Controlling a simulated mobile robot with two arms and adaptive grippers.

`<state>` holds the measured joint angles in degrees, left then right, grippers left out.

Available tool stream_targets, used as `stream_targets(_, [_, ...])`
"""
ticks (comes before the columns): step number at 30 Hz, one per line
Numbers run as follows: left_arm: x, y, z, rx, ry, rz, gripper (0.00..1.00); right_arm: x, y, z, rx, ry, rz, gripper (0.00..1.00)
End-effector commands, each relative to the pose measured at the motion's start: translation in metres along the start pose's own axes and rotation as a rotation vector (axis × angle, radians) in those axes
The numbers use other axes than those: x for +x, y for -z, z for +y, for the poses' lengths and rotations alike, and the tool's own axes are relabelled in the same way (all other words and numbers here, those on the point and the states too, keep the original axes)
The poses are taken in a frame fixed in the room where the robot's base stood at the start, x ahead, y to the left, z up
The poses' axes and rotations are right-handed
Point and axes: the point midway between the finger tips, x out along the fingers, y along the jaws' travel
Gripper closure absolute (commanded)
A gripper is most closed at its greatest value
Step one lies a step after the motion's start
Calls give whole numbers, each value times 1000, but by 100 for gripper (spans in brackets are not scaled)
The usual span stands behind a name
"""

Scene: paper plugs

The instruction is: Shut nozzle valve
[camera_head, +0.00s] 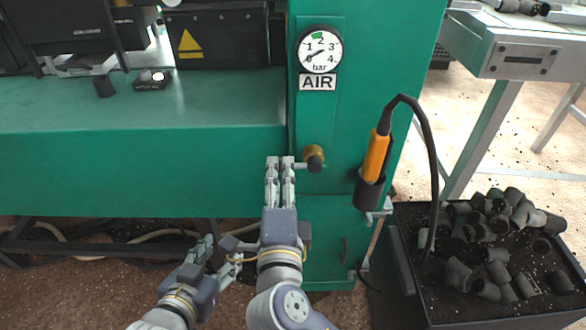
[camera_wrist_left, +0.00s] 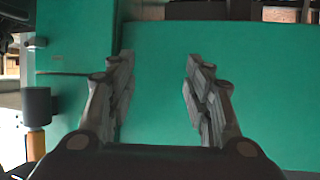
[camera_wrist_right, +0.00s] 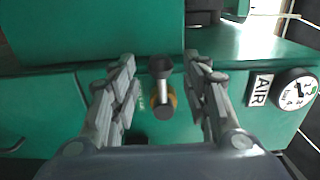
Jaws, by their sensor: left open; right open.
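The nozzle valve (camera_head: 314,157) sticks out from the green machine column below the AIR gauge. It has a brass-yellow body and a dark end. My right gripper (camera_head: 281,163) is open, just left of the valve in the head view. In the right wrist view the valve (camera_wrist_right: 163,104) shows between the spread fingers of the right gripper (camera_wrist_right: 160,78); I cannot tell whether they touch it. My left gripper (camera_head: 222,256) is open and low at the left, away from the valve. In the left wrist view the left gripper (camera_wrist_left: 160,62) faces a bare green panel, with nothing between its fingers.
The round pressure gauge (camera_head: 319,49) is above the AIR label (camera_head: 317,83). An orange-handled tool (camera_head: 376,156) sits in a black holder right of the valve, its cable looping over. A black bin (camera_head: 404,262) of dark pipe fittings stands at the lower right.

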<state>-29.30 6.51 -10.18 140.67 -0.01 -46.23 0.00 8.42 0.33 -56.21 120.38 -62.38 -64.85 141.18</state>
Motion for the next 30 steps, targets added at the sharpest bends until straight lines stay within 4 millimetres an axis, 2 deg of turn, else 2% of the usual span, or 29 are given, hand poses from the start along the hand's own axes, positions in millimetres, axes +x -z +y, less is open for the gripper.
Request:
stream_targets(15, [4,30,2,2,-4,135,53,12,0,0,0,1,1,57])
stream_targets(30, [2,50,6,0,-12,244,53,23,0,0,0,1,0,57])
